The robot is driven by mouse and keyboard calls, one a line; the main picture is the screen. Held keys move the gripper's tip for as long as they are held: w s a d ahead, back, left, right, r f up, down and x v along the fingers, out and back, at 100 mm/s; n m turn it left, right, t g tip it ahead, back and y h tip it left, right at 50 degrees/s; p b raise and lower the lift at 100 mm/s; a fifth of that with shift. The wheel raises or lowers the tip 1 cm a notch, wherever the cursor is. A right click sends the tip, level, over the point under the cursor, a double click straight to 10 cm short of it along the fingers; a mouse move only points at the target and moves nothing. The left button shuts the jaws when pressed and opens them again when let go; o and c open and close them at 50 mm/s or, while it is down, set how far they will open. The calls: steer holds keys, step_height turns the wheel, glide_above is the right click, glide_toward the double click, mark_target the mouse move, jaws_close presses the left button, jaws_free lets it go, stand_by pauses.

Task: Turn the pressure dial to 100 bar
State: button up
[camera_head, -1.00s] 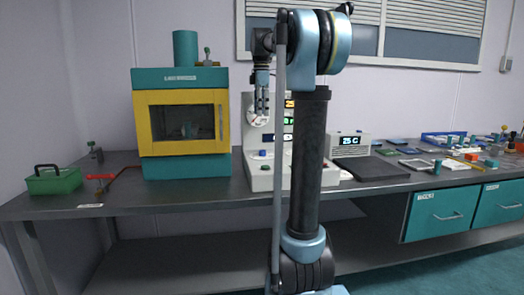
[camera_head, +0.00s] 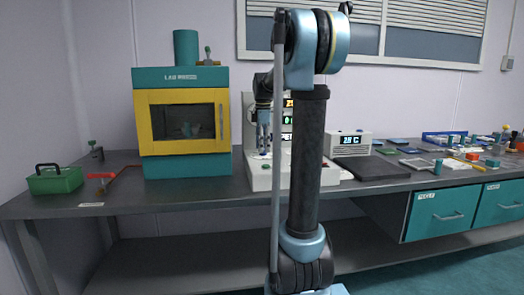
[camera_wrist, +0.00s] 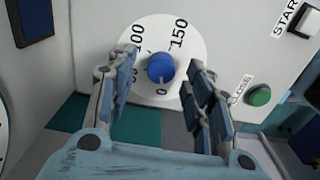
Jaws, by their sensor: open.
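The pressure dial has a blue knob (camera_wrist: 160,67) on a white round scale plate (camera_wrist: 190,35) in the wrist view. The marks 150 and 0 show, and others on the left are partly covered by a finger. The pointer cannot be made out. My gripper (camera_wrist: 163,72) is open, with one finger on each side of the knob. I cannot tell whether either finger touches it. In the head view my gripper (camera_head: 264,150) hangs in front of the white rheometer panel (camera_head: 263,181), and my arm hides part of that panel.
A green CLOSE button (camera_wrist: 260,95) and a START button (camera_wrist: 303,20) lie right of the dial in the wrist view. The yellow-framed oven (camera_head: 181,127) stands left of the rheometer. A small temperature unit (camera_head: 347,145) stands to the right.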

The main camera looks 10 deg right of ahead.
steer(key=shift+f, duration=0.8)
steer(key=c, duration=1)
steer(key=shift+c, duration=0.2)
